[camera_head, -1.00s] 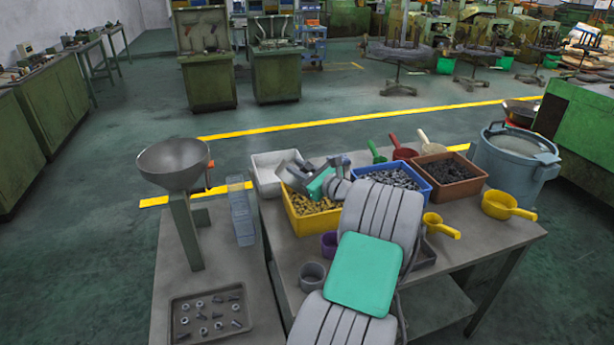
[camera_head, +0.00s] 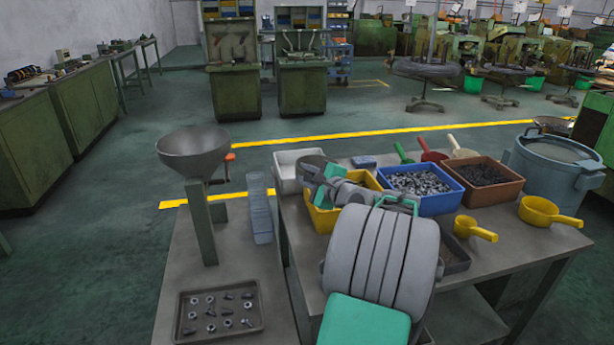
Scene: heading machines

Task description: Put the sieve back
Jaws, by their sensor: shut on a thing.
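My gripper (camera_head: 322,180) is over the yellow bin (camera_head: 362,182) at the back of the table, and my arm hides much of it. A dark grey rounded piece (camera_head: 311,163) shows at its far end, which looks like part of the sieve held in the jaws. The sieve's mesh and handle cannot be made out. The yellow bin below holds brass-coloured parts, mostly hidden by the gripper. I cannot tell whether the held thing touches the bin.
A grey bowl (camera_head: 195,152) stands on a green post at left, above a tray of bolts and nuts (camera_head: 218,310). A white bin (camera_head: 287,170), blue bin (camera_head: 420,187) and brown bin (camera_head: 484,182) line the table's back. Yellow scoops (camera_head: 540,211) lie right. A blue tub (camera_head: 552,165) stands behind.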

